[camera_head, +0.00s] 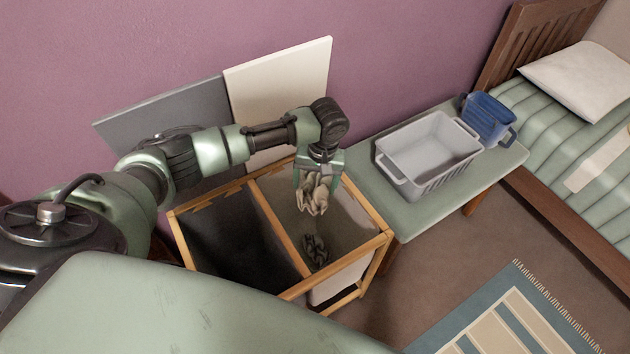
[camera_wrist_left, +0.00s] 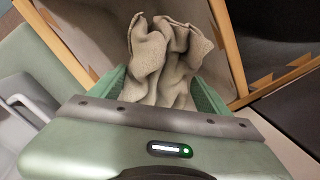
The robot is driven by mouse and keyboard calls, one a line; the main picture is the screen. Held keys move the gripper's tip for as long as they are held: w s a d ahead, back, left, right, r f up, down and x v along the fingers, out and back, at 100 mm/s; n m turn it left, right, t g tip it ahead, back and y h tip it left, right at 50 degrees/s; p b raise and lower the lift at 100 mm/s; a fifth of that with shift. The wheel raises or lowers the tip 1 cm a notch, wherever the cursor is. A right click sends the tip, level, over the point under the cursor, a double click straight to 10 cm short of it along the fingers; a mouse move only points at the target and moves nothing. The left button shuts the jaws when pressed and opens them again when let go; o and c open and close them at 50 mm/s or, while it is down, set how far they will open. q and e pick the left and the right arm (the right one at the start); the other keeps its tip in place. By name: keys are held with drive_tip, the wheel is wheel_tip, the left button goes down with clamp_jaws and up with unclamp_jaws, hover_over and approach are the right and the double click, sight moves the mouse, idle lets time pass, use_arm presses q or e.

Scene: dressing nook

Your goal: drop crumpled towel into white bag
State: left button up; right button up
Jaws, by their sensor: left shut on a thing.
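My left gripper (camera_head: 318,172) is shut on a crumpled beige towel (camera_head: 313,196). It holds the towel hanging over the right compartment of a wooden-framed hamper, which is the white bag (camera_head: 350,222). In the left wrist view the towel (camera_wrist_left: 165,60) shows between the green fingers, with the hamper's wooden frame and bag around it. A dark crumpled cloth (camera_head: 315,250) lies inside the white bag, below the towel. My right gripper is not in view.
The hamper's left compartment is a dark bag (camera_head: 225,235). A bench (camera_head: 400,205) to the right carries a grey crate (camera_head: 425,150) and a blue bin (camera_head: 487,118). Two lidlike panels, grey (camera_head: 150,115) and cream (camera_head: 290,80), stand behind the hamper.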

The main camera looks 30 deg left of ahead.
sight(316, 179)
use_arm(q)
drive_tip(key=shift+f, duration=0.15)
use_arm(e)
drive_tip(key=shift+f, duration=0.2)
use_arm(q)
drive_tip(key=o, duration=1.6)
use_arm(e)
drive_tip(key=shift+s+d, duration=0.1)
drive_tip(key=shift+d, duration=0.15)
use_arm(q)
drive_tip(key=shift+d+r, duration=0.1)
drive_tip(key=shift+r, duration=0.3)
drive_tip(key=r, duration=0.7)
drive_tip(key=shift+w+d+r, duration=0.1)
drive_tip(key=shift+w+d, duration=0.1)
drive_tip(key=shift+d, duration=0.15)
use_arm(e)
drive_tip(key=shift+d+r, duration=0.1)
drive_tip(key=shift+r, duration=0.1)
use_arm(q)
drive_tip(key=shift+s, duration=0.1)
